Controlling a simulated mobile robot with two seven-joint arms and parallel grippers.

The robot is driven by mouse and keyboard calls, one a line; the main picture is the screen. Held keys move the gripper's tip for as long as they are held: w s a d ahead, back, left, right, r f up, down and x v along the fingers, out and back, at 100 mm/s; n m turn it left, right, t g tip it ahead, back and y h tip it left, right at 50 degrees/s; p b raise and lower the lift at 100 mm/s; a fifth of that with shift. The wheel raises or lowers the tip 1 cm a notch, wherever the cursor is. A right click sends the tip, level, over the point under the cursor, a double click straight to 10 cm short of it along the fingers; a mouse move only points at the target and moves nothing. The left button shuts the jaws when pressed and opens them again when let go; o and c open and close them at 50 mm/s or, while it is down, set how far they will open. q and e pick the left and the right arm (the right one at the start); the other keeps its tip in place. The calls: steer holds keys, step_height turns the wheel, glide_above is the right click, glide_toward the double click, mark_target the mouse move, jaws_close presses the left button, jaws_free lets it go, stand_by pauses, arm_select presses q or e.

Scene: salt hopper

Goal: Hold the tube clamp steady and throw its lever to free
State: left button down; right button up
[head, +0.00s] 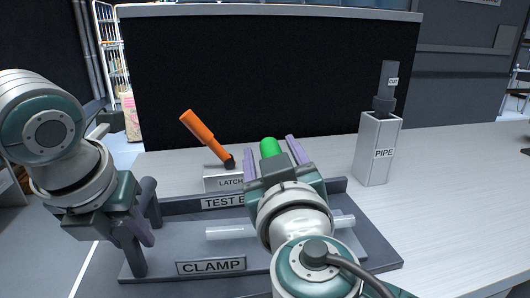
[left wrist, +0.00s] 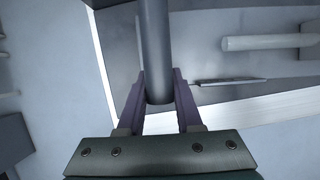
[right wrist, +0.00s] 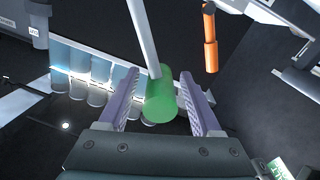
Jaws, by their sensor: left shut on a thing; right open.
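The tube clamp's base board, labelled CLAMP (head: 211,266), lies on the table with a pale tube (head: 232,232) across it. My left gripper (head: 142,232) is shut on the dark grey bar (left wrist: 155,45) at the board's left end; the bar shows between its fingers (left wrist: 158,85) in the left wrist view. The lever's green grip (head: 269,147) stands up between the open fingers of my right gripper (head: 272,152). In the right wrist view the green grip (right wrist: 160,100), on a pale rod, sits between the fingers with gaps on both sides. My right arm hides the clamp body.
An orange-handled lever (head: 199,130) leans on a block labelled LATCH (head: 226,182) behind the board. A white block labelled PIPE (head: 378,150) stands at the right with a dark piece on top. A black panel (head: 190,65) closes off the back. The table's right side is clear.

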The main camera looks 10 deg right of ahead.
steer(key=shift+c, duration=0.3)
jaws_close()
stand_by(1.0)
